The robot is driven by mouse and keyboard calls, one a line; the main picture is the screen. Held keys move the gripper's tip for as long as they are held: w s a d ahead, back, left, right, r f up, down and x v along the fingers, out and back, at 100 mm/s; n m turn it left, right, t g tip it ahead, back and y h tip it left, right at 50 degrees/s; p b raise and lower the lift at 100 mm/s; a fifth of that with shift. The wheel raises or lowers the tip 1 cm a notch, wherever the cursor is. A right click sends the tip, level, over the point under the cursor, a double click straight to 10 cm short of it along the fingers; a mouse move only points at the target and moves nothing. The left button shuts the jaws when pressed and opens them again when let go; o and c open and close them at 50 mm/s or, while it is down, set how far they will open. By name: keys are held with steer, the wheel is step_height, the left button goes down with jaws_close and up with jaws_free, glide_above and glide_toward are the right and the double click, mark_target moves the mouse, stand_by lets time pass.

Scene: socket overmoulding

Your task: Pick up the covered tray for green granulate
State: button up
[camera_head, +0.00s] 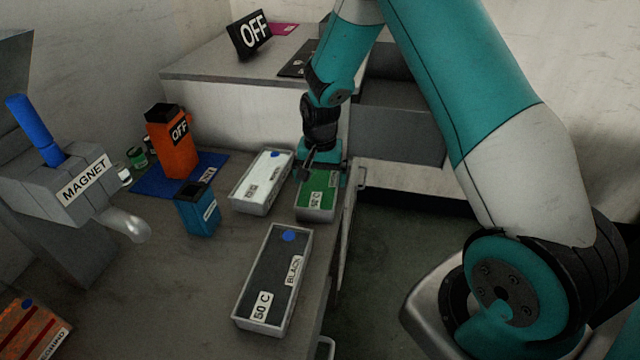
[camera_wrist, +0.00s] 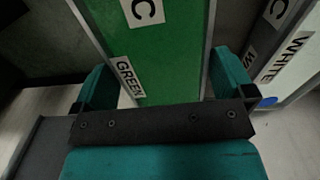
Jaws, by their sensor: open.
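The covered tray for green granulate (camera_head: 316,199) stands at the right edge of the grey bench, with a green top and a temperature label. In the wrist view its green cover (camera_wrist: 159,62) carries a "GREEN" label and lies between the two teal fingers. My gripper (camera_head: 325,172) is at the far end of this tray in the head view. In the wrist view my gripper (camera_wrist: 165,88) is open, with its fingers apart on either side of the tray. I cannot tell whether the fingers touch the tray walls.
The white tray (camera_head: 262,182) stands close to the left of the green one. The black tray (camera_head: 272,280) lies nearer on the bench. A blue container (camera_head: 197,210), an orange box (camera_head: 170,142) marked OFF and a magnet device (camera_head: 62,185) stand further left.

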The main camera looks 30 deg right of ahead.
steer(key=shift+f, duration=1.45)
steer(key=c, duration=0.9)
steer(key=shift+r, duration=0.1)
steer(key=shift+c, duration=0.2)
